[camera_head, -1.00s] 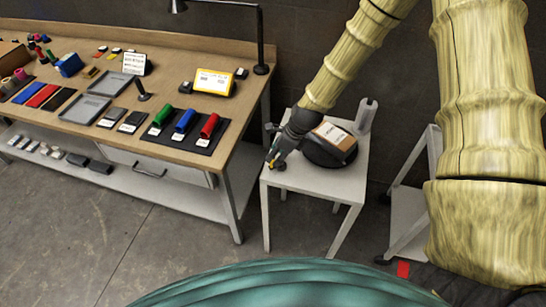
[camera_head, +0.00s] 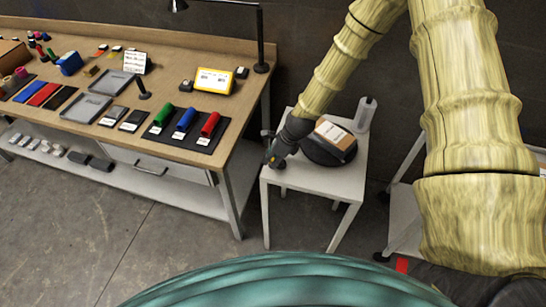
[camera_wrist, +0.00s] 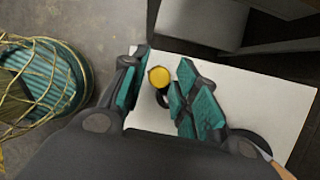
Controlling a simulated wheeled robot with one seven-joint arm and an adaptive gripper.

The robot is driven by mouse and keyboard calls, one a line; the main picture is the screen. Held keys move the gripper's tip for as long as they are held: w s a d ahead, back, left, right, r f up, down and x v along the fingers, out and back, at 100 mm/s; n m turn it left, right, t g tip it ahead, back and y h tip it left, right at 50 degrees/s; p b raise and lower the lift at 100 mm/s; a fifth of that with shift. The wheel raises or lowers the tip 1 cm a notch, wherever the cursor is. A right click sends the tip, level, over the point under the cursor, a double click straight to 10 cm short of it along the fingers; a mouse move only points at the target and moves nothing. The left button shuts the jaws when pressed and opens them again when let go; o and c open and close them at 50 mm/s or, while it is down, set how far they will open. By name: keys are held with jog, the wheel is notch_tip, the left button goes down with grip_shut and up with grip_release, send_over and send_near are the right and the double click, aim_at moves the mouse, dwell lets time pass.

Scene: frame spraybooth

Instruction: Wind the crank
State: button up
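The crank shows in the wrist view as a round yellow knob (camera_wrist: 159,77) on a dark stem above a white table top. My gripper (camera_wrist: 158,88) is open, with one teal-padded finger on each side of the knob and gaps visible beside it. In the head view my gripper (camera_head: 273,160) is low at the left edge of the small white table (camera_head: 325,186), and it hides most of the crank. Right of it, a black round turntable (camera_head: 322,156) carries a brown box (camera_head: 345,143) with a white label.
A grey bottle (camera_head: 364,114) stands at the small table's back corner. A long wooden workbench (camera_head: 165,82) with rollers, trays and a lamp is on the left. A white stand (camera_head: 405,225) is at right. Bare floor (camera_head: 150,240) lies in front.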

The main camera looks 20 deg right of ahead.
grip_shut()
jog(key=shift+n, duration=0.3)
